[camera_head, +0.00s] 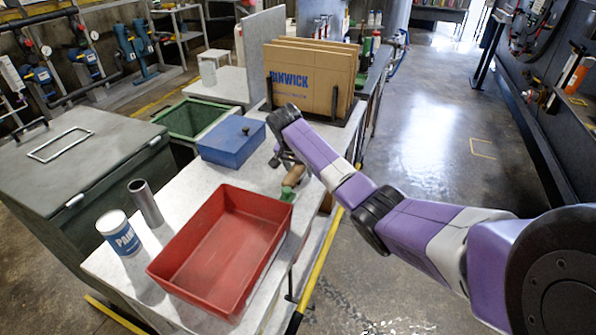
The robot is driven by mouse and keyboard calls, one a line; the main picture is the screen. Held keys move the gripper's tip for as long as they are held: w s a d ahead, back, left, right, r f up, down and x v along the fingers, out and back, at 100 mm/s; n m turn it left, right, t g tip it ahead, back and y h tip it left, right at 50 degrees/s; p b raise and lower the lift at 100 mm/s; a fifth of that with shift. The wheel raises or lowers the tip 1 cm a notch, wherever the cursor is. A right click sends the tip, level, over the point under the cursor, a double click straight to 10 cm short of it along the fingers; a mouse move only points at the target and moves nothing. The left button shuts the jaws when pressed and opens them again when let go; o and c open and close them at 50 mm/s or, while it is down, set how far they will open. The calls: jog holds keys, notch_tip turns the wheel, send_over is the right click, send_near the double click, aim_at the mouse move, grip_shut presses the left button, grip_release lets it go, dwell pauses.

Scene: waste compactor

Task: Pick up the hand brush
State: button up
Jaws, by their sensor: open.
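A small item with a brown body and a green end (293,177), which looks like the hand brush, lies on the pale worktop just behind the red tray's far right corner. My gripper (280,161) is over the worktop just beyond it, at the end of my purple and white arm reaching in from the right. The gripper is open, with its dark fingers close to the brown part. I cannot tell whether they touch it. Part of the item is hidden by my arm and the tray.
A red tray (162,275) stands in front, empty. A blue box (231,143) is to the left of my gripper, and cardboard sheets (310,78) stand in a rack behind. A white and blue can (118,234) and a grey metal tube (146,203) stand at left. Floor is clear on the right.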

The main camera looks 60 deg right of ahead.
jog(key=shift+d+f, duration=0.15)
jog(key=shift+f, duration=0.05)
grip_shut()
jog(key=shift+r, duration=0.1)
notch_tip(320, 180, up, 20)
dwell(0.6)
